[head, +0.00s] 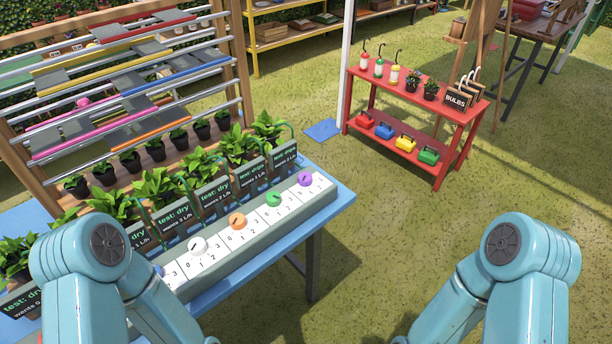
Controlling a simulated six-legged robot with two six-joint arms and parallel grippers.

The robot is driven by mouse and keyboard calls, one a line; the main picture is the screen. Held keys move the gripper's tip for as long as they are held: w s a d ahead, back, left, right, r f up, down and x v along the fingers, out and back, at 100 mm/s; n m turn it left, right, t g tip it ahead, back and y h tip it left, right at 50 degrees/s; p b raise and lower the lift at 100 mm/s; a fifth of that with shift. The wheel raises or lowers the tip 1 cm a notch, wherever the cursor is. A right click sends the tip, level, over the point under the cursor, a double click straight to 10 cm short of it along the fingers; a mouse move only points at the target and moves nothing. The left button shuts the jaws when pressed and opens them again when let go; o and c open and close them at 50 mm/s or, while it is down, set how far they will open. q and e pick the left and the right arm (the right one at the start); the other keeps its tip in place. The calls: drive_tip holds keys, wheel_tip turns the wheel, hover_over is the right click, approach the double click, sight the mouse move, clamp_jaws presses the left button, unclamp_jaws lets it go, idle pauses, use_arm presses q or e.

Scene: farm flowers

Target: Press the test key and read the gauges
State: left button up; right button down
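A grey control strip (328,193) with white dial plates runs along the front of a blue table at the left. Purple (305,179), green (273,199), orange (238,222) and white (198,246) knobs sit on it; another is partly hidden by my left arm. Behind the knobs stand dark gauge signs (211,197) in front of potted plants. Their green text reads "test: dry", with lines such as "wants 2 L/h" below; some are partly hidden. I cannot make out a test key. My arms show at the bottom, but both grippers are out of view.
The blue table (338,203) ends right of the strip. A wooden rack (240,90) with coloured rails and small pots stands behind it. A red shelf (462,116) with bottles, a "BULBS" sign and coloured boxes stands at the back right. Grass (400,225) between them is clear.

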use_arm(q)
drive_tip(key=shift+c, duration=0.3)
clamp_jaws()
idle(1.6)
